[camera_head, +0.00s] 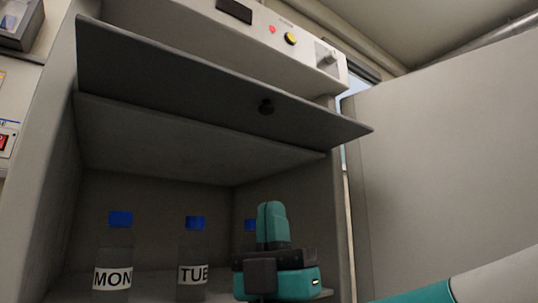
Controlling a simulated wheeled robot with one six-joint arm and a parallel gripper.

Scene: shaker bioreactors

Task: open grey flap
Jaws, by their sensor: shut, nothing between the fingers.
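The grey flap (190,82) is swung up at the top of the cabinet opening and sticks outward, tilted.
Bottles with blue caps stand inside: one labelled MON (113,262), one labelled TUE (193,262), and another (250,226) partly hidden behind my gripper. A control panel (262,22) with a yellow button is above. A plain grey panel (450,170) stands at the right.

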